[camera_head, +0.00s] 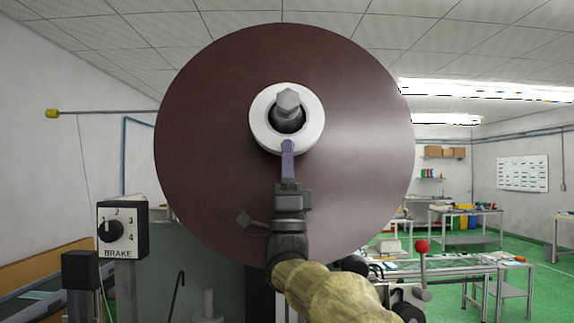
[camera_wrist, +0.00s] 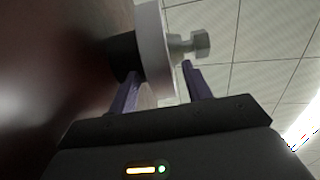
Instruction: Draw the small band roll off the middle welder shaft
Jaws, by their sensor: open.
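The small band roll (camera_head: 262,135), a white ring, sits around a grey shaft with a hexagonal end (camera_head: 288,101), in front of a large dark red disc (camera_head: 205,150). My gripper (camera_head: 288,150) reaches up from below to the roll's lower edge. In the wrist view the roll (camera_wrist: 155,45) shows edge-on, with the hex end (camera_wrist: 201,44) to its right and a black part to its left. My open fingers (camera_wrist: 160,70) stand on either side of the roll, one toward the disc and one toward the hex end. A gap shows on the hex side; contact on the disc side is unclear.
A brake dial box (camera_head: 123,229) stands at the lower left. A red-knobbed lever (camera_head: 422,248) is at the lower right. Work tables (camera_head: 465,238) and shelves stand farther back on a green floor. The disc fills the space behind the roll.

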